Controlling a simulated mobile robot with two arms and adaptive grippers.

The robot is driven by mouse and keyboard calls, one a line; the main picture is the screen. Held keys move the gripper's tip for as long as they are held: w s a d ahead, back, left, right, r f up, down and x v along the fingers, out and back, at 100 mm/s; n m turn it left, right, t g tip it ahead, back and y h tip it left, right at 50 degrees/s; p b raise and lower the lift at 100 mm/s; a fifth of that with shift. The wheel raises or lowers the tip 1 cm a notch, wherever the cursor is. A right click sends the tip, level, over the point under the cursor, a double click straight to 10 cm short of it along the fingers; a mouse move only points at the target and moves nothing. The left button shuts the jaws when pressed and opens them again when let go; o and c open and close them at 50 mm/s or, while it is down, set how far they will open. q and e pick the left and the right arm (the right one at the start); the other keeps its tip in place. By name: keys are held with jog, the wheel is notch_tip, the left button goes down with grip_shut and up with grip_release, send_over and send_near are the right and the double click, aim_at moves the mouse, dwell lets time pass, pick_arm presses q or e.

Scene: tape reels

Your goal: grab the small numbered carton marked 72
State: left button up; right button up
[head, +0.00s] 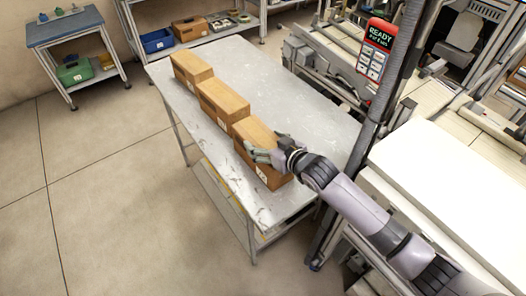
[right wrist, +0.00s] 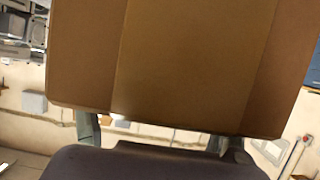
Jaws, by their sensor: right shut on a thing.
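Three brown cartons stand in a row on the grey metal table (head: 300,105). The nearest carton (head: 265,172) has a white label low on its front face, too small to read surely. My right gripper (head: 262,153) is shut on this nearest carton, its fingers across the carton's near side. In the right wrist view the carton (right wrist: 180,65) fills the upper middle, with the fingers (right wrist: 155,140) partly hidden behind the palm. The middle carton (head: 222,103) and the far carton (head: 190,70) are untouched. I cannot tell whether the held carton is clear of the table. My left gripper is not in view.
The table's right half is bare. A post with a red and black sign (head: 376,48) stands by its right edge, near my right arm. Machinery lies to the right. A cart with a green bin (head: 75,72) and a shelf with a blue bin (head: 157,41) stand behind.

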jog(key=shift+d+f, duration=0.1)
jog(key=shift+f, duration=0.25)
jog(key=c, duration=0.4)
jog(key=shift+r, duration=0.1)
jog(key=shift+c, duration=0.6)
